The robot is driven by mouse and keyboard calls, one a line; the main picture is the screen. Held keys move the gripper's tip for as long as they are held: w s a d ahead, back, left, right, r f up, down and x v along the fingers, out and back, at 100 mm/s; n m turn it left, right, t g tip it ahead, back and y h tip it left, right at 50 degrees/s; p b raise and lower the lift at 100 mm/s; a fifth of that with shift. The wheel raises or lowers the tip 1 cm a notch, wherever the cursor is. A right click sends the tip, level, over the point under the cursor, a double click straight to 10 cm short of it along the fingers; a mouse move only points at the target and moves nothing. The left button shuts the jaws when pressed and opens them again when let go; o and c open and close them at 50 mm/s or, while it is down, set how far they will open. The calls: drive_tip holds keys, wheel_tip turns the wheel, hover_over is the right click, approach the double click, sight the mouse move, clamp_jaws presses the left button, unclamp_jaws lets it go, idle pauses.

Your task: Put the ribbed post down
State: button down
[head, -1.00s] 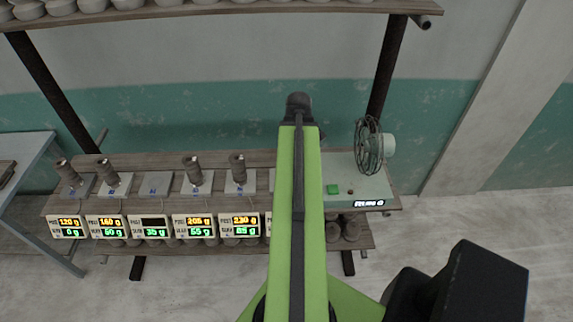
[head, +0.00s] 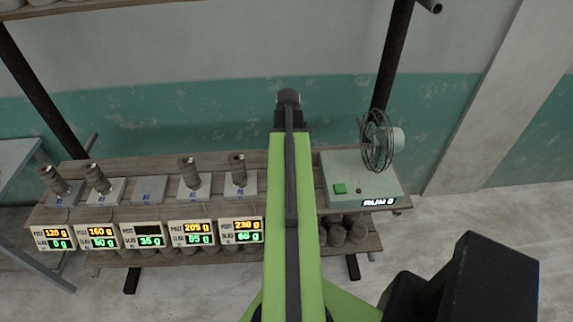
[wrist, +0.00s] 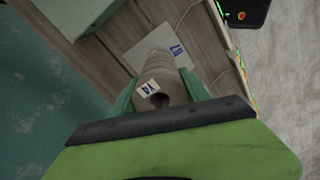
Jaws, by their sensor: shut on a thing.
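The ribbed post (wrist: 165,70) is grey-brown, with a small white tag in blue lettering near its hollow near end. In the wrist view my gripper (wrist: 158,82) is shut on it, a green jaw on each side. A pale plate with a blue mark (wrist: 150,42) lies beyond the post's far end; I cannot tell whether they touch. In the head view my green arm hides the gripper and held post. Other ribbed posts (head: 190,172) stand on scale plates at left. The third plate from the left (head: 149,189) is bare.
Lit displays (head: 191,233) line the bench front. A fan (head: 378,142) stands on a pale green box (head: 350,175) at the bench's right. Several dark rolls (head: 347,230) lie on the lower shelf.

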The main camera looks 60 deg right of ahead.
drive_tip(key=f, duration=0.1)
drive_tip(key=f+b, duration=0.2)
drive_tip(key=shift+w+f, duration=0.15)
drive_tip(key=shift+w, duration=0.1)
drive_tip(key=shift+s+r+p, duration=0.1)
drive_tip(key=shift+r+p, duration=0.2)
drive_tip(key=shift+f, duration=0.25)
drive_tip(key=c, duration=0.5)
unclamp_jaws()
drive_tip(key=shift+r, duration=0.15)
wheel_tip(320, 180, up, 12)
drive_tip(key=p, duration=1.2)
drive_tip(key=shift+r, duration=0.2)
drive_tip(key=shift+f, duration=0.15)
